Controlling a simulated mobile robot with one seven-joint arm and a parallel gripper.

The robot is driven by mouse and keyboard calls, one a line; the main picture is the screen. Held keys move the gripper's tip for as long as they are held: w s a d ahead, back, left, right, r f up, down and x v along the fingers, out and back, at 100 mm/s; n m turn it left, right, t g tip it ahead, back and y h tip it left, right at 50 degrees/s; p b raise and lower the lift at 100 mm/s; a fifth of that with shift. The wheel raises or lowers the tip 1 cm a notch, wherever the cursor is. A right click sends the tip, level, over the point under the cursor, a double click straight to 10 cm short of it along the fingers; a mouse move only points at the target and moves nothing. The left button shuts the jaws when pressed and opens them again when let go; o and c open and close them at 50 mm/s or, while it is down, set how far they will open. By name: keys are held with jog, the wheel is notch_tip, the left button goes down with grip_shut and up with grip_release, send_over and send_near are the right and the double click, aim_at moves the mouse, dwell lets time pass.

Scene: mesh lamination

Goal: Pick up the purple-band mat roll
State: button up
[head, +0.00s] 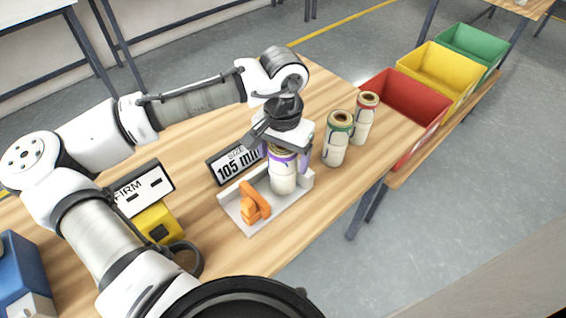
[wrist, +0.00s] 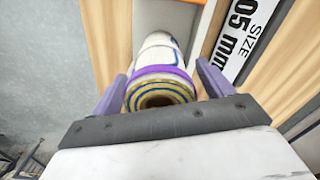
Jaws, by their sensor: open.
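The purple-band mat roll (head: 283,178) stands upright in a shallow white tray (head: 243,222) on the wooden table. In the wrist view the roll (wrist: 163,76) shows its purple band and ringed open top between the two purple fingers. My gripper (head: 284,160) is above and around the roll's upper end, one finger on each side. In the wrist view my gripper (wrist: 165,88) is open, with a visible gap beside the roll. Part of the roll's top is hidden by the gripper in the head view.
An orange block piece (head: 255,206) sits in the tray's left part. A green-band roll (head: 338,138) and a red-band roll (head: 364,118) stand to the right. A "SIZE 105 mm" sign (head: 234,165) is behind the tray. Red (head: 420,110), yellow (head: 455,88) and green (head: 487,62) bins stand beyond the table.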

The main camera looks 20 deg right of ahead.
jog(key=c, duration=1.3)
jog(key=shift+s+r, duration=0.1)
